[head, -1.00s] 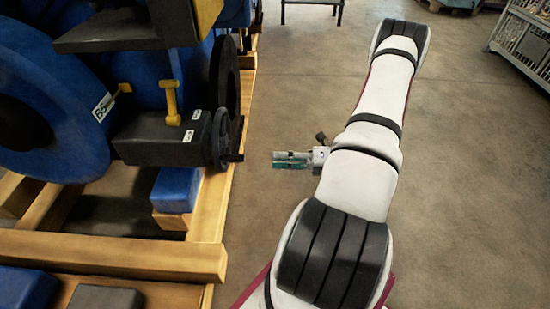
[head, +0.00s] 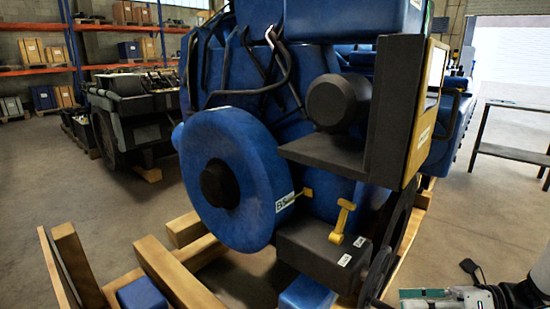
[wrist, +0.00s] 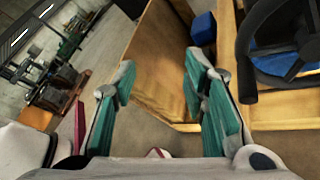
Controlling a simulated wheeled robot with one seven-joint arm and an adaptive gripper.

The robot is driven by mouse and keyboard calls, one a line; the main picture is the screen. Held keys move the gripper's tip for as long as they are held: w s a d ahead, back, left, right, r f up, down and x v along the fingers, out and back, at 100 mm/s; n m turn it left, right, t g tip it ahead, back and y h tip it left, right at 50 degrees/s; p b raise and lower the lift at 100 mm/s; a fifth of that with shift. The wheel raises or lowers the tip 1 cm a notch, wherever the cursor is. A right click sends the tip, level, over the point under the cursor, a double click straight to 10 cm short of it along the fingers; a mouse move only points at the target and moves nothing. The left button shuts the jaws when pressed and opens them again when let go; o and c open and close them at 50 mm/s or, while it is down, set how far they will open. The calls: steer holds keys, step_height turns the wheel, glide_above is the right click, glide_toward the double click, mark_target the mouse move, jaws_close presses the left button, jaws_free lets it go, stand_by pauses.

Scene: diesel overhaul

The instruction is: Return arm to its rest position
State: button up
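My gripper (head: 424,298) shows at the lower right edge of the head view, with part of my arm behind it at the corner. In the wrist view the two green-padded fingers of my gripper (wrist: 160,75) stand wide apart with nothing between them. The fingers point toward a wooden skid beam (wrist: 160,45) and the floor. Most of my arm is out of the head view. The gripper is beside the engine's front, to the right of the dark handwheel (head: 376,276), apart from it in the head view.
The blue engine (head: 235,165) on its timber skid (head: 180,275) fills the middle. The handwheel (wrist: 285,45) is close on the right in the wrist view. A metal table (head: 510,152) stands at the right, shelving (head: 95,68) at the back left. Floor between engine and table is clear.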

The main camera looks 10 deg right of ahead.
steer(key=s+a+r+n+g+h, duration=0.3)
steer(key=a+r+n+g, duration=0.1)
steer(key=a+r+n, duration=0.25)
steer(key=s+a+r+n+g+h, duration=0.2)
steer(key=s+a+r+n+g, duration=0.1)
steer(key=a+r+n+g, duration=0.4)
steer(key=s+a+r+n+t+h, duration=0.25)
steer(key=s+n+h, duration=0.3)
steer(key=n, duration=0.35)
steer(key=s+a+r+n+t+h, duration=0.2)
steer(key=s+n+t+h, duration=0.15)
steer(key=s+n, duration=0.45)
step_height(320, 180, up, 18)
steer(key=t+p, duration=0.2)
steer(key=p, duration=1.5)
steer(key=shift+w, duration=0.4)
steer(key=shift+a+r+n, duration=0.1)
steer(key=shift+n, duration=0.15)
